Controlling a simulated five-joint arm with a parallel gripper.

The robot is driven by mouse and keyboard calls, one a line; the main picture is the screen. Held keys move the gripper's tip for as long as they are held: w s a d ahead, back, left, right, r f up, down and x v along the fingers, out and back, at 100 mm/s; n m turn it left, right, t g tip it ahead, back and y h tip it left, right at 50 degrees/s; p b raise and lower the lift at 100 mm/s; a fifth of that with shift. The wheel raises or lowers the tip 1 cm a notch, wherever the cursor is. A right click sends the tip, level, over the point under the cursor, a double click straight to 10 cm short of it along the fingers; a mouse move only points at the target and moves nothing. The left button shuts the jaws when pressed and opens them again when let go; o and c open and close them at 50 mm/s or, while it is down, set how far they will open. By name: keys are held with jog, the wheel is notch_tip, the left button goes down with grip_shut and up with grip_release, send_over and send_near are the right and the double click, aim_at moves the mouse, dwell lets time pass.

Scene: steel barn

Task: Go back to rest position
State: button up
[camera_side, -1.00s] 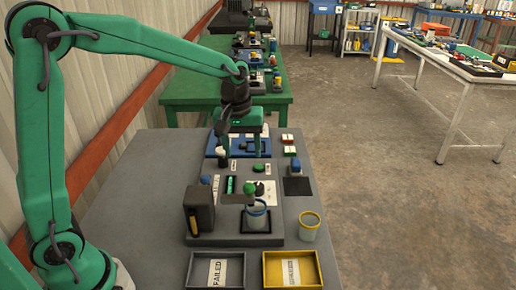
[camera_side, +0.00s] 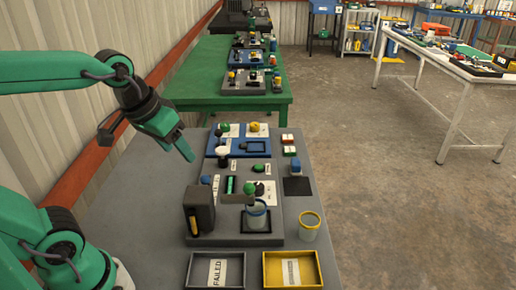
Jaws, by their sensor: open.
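My gripper (camera_side: 185,149) is green with a dark wrist. It hangs in the air over the left side of the grey table (camera_side: 135,205), left of the blue tray and clear of the items. Its fingers point down and to the right, with nothing seen between them. One finger mostly hides the other from this side. My arm is drawn back to the left, and part of it lies outside the picture.
A FAILED tray (camera_side: 238,272) and yellow tray (camera_side: 316,268) are in front. A green table (camera_side: 190,90) stands behind.

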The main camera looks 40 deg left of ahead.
jog(key=shift+m+t, duration=0.5)
jog(key=shift+m, duration=0.3)
jog(key=s, duration=0.4)
jog(key=shift+a+f, duration=0.15)
jog(key=shift+f, duration=0.25)
